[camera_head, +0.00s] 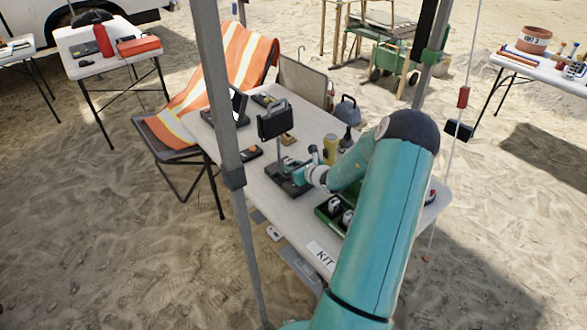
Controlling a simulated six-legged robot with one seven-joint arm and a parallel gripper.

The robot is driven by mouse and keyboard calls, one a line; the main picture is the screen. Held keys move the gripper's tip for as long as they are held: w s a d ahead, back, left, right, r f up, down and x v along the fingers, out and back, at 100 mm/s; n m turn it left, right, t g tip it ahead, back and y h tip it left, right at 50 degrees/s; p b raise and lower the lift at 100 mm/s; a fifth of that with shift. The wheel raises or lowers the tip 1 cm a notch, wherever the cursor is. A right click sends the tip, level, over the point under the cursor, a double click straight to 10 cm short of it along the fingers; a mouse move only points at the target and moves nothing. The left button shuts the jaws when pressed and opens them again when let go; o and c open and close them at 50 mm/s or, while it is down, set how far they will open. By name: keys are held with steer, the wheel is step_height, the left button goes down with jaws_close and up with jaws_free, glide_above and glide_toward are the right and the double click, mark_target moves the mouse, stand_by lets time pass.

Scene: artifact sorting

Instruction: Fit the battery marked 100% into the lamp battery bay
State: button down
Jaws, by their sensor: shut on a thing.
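The lamp stands on the white table, with a dark rectangular head (274,121) on a thin post and a flat dark base (288,181). My gripper (299,172) is low at the right side of the lamp base. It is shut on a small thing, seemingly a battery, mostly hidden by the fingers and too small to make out. I cannot tell whether it touches or sits in the bay. No 100% mark is readable. A green tray (321,213) holds several dark and white pieces that may be batteries, partly behind my arm.
The table (275,208) also holds a yellow cylinder (330,148), a dark device with an orange part (252,153) and a tablet-like screen (239,105). A grey canopy pole (222,100) stands in front. A KIT label (321,255) lies at the near edge.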

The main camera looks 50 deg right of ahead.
steer(key=c, duration=1.3)
jaws_free()
steer(key=shift+s+f, duration=0.2)
steer(key=shift+f, duration=0.4)
steer(key=shift+o, duration=1)
steer(key=shift+w, duration=0.1)
steer(key=shift+s+r, duration=0.2)
steer(key=shift+r, duration=0.15)
steer(key=v, duration=1.1)
steer(key=shift+s+r, duration=0.2)
steer(key=shift+s+a, duration=0.1)
